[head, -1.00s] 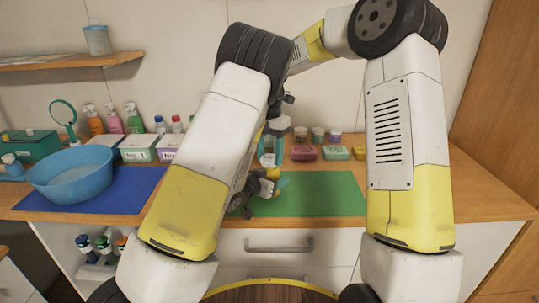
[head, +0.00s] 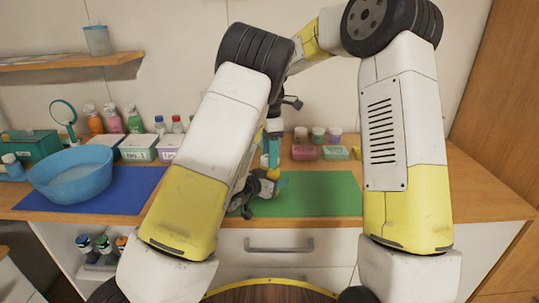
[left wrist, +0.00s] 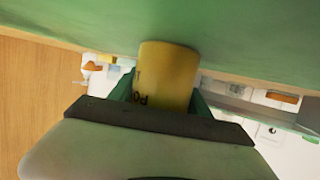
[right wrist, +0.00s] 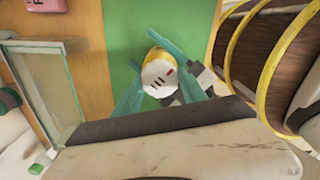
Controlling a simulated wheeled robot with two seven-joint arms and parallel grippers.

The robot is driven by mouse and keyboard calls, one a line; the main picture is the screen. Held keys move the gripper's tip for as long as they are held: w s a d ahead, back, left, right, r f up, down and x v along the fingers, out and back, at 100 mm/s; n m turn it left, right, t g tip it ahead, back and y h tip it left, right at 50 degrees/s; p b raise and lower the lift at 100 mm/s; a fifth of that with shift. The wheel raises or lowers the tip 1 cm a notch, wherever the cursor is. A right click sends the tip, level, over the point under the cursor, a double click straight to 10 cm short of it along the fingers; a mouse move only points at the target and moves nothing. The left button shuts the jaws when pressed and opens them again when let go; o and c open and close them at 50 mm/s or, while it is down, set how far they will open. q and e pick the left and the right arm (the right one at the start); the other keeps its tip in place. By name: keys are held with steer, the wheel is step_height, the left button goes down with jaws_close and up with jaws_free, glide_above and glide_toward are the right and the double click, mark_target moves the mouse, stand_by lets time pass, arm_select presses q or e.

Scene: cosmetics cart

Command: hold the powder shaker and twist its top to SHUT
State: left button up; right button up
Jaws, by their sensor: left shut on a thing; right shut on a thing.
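The powder shaker is a yellow cylinder with dark lettering; its body (left wrist: 168,78) shows between the left gripper's teal fingers in the left wrist view. My left gripper (left wrist: 165,100) is shut on this body. My right gripper (right wrist: 158,85) is shut on the top from above, with a teal finger on each side. In the head view the right gripper (head: 272,152) points down at the small yellow shaker (head: 272,173), partly hidden by my arm.
A green mat (head: 320,195) lies below the grippers. A blue mat (head: 130,200) bears a blue basin (head: 70,180) at left. Soap boxes (head: 335,153) and small jars (head: 318,135) stand at the back. Labelled boxes (head: 138,147) stand back left. The mat's right part is clear.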

stand_by(0.4)
steer(key=o, duration=1.4)
step_height(320, 180, up, 12)
arm_select(q)
steer(key=o, duration=1.5)
